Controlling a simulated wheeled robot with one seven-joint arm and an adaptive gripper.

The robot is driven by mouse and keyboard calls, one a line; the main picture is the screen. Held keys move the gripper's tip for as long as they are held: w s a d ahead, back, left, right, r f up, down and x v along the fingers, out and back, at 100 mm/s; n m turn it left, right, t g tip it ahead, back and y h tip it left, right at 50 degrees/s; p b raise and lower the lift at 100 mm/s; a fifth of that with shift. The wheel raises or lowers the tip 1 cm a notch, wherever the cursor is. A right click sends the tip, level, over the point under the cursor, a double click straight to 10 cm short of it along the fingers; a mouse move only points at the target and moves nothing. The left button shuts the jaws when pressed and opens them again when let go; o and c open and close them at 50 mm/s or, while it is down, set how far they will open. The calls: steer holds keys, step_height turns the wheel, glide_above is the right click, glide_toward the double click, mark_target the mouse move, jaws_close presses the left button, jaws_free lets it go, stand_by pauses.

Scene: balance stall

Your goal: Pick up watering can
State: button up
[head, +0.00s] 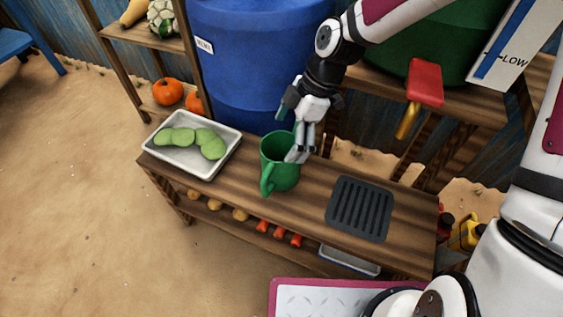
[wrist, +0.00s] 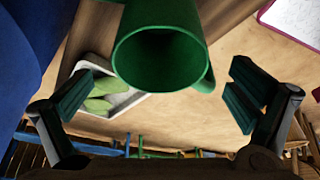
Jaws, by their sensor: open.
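The green watering can (head: 273,174) stands on the wooden bench, with its handle or spout side toward the front left. In the wrist view the can (wrist: 160,22) shows at top centre, its dark round mouth facing the camera and a handle at its right. My gripper (head: 300,148) points down at the can's right rear rim in the head view and hides part of that rim. In the wrist view my gripper (wrist: 164,82) has its two fingers wide apart, nothing between the pads, the can lying beyond them. Whether a finger touches the can cannot be told.
A white tray (head: 160,155) with green slices lies left of the can. A dark ribbed grate (head: 360,208) lies to its right. A large blue barrel (head: 255,60) stands close behind. A red-handled tap (head: 425,82) juts out at right. Bare bench lies between can and grate.

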mark_target(282, 146)
steer(key=b+x, duration=0.1)
steer(key=x, duration=0.2)
steer(key=shift+f, duration=0.15)
steer(key=shift+d+b+x, duration=0.15)
steer(key=shift+b+x, duration=0.7)
steer(key=shift+x, duration=0.45)
steer(key=shift+d+b+x, duration=0.15)
steer(key=shift+b+x, duration=0.7)
steer(key=shift+x, duration=0.45)
steer(key=shift+w+f, duration=0.1)
steer(key=shift+c, duration=0.2)
steer(key=c, duration=0.9)
